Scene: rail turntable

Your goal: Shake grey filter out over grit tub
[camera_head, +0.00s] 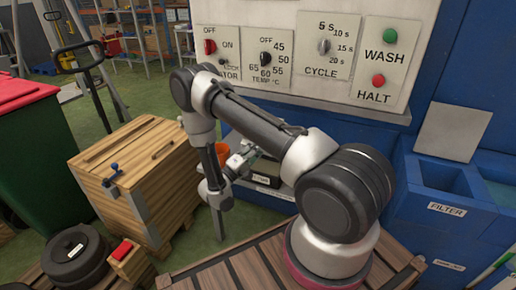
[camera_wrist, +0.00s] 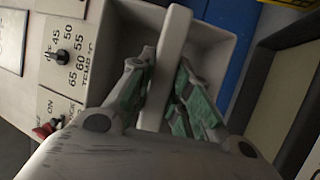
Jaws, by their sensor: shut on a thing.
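My gripper (camera_head: 243,160) is shut on a pale grey bar of the grey filter in the wrist view. The filter (camera_wrist: 218,42) looks like a shallow box with raised walls, and the bar runs across it between the green finger pads (camera_wrist: 155,95). Its open side faces the wrist camera. In the head view the filter is mostly hidden behind my arm. A dark-rimmed tub (camera_wrist: 262,85) with a pale inside lies at the right of the wrist view, apart from the filter. In the head view a small labelled tub (camera_head: 264,180) sits below my gripper; its label is too small to read.
The blue machine with a control panel (camera_head: 300,50) stands behind my arm. A blue compartment marked FILTER (camera_head: 447,209) is at the right. A wooden crate (camera_head: 140,175), a green bin (camera_head: 40,150) and a dark round weight (camera_head: 75,255) are at the left.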

